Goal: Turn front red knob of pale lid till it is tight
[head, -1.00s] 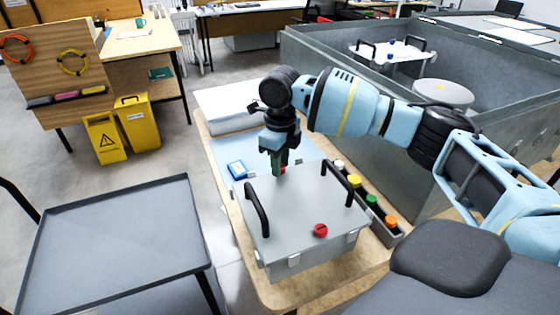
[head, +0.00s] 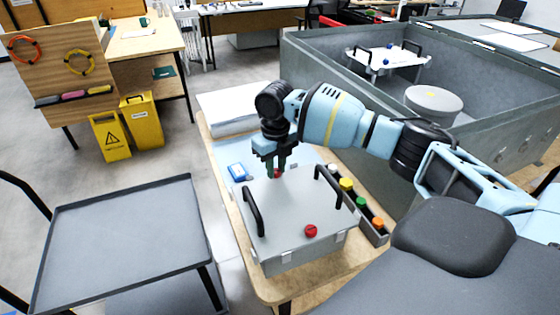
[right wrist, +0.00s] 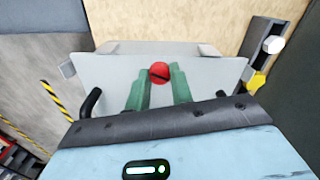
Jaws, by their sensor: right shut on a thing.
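The pale lid (head: 290,215) is a light grey box cover with two black handles, lying on the wooden table. One red knob (head: 311,231) stands near its edge closest to me and is free. The other red knob (head: 278,174) is at the far edge, partly hidden by my right gripper (head: 276,168). The right gripper points down with its green fingers shut on that far knob. In the right wrist view the same knob (right wrist: 159,72) shows red with a dark slot, at the tips of the green fingers (right wrist: 160,88). My left gripper is not in view.
A narrow tray (head: 374,233) with white, yellow, green and orange caps stands along the lid's right side. An empty grey trolley tray (head: 125,240) is at left. A grey-walled enclosure (head: 330,85) stands behind my arm.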

